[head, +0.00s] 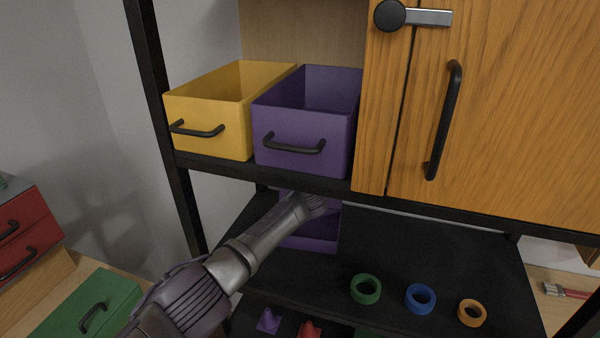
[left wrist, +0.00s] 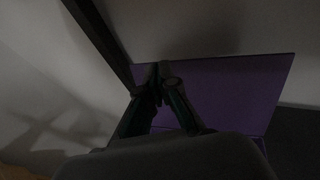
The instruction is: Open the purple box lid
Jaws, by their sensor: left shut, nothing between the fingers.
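A purple box (head: 318,243) sits on the black middle shelf, under the upper shelf and partly hidden by my left arm. A broad purple panel (left wrist: 235,90) fills much of the left wrist view; it looks like the lid of this box, but its tilt is hard to tell. My left gripper (head: 318,203) reaches in over the box, just below the upper shelf edge. Its fingers show in the left wrist view (left wrist: 158,72), tips together and empty, in front of the panel. I cannot tell whether they touch it. My right gripper is not in view.
On the upper shelf stand an open yellow bin (head: 208,125) and an open purple bin (head: 305,130) with black handles. A wooden cabinet door (head: 510,110) is at right. Green (head: 366,289), blue (head: 420,299) and orange (head: 471,313) rings lie on the middle shelf.

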